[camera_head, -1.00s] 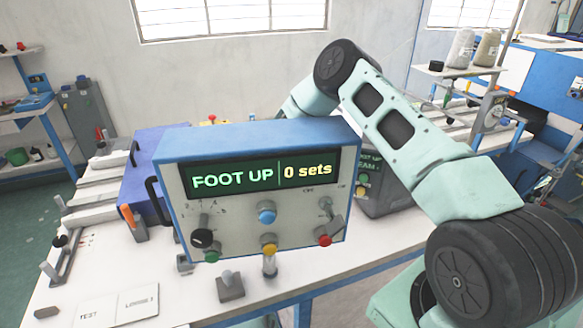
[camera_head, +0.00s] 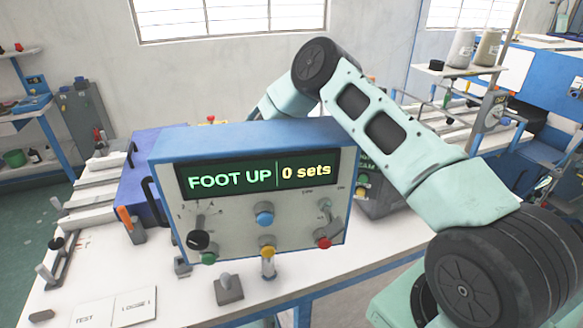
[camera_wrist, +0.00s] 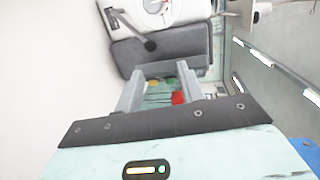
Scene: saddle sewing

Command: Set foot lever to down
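The control box (camera_head: 252,200) stands at the front of the table. Its screen (camera_head: 260,180) reads "FOOT UP" and "0 sets". I cannot tell for sure which lever is the foot lever. In the wrist view a black-knobbed lever (camera_wrist: 149,45) lies on a dark grey part beyond the fingers. My gripper (camera_wrist: 160,88) shows in the wrist view with its two grey fingers apart and nothing clearly held between them. In the head view my gripper is hidden behind the box.
A small grey lever (camera_head: 227,288) stands on the table before the box. An orange-tipped lever (camera_head: 126,217) is to its left. The blue machine (camera_head: 145,160) is behind at left. Thread cones (camera_head: 461,48) stand at the back right.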

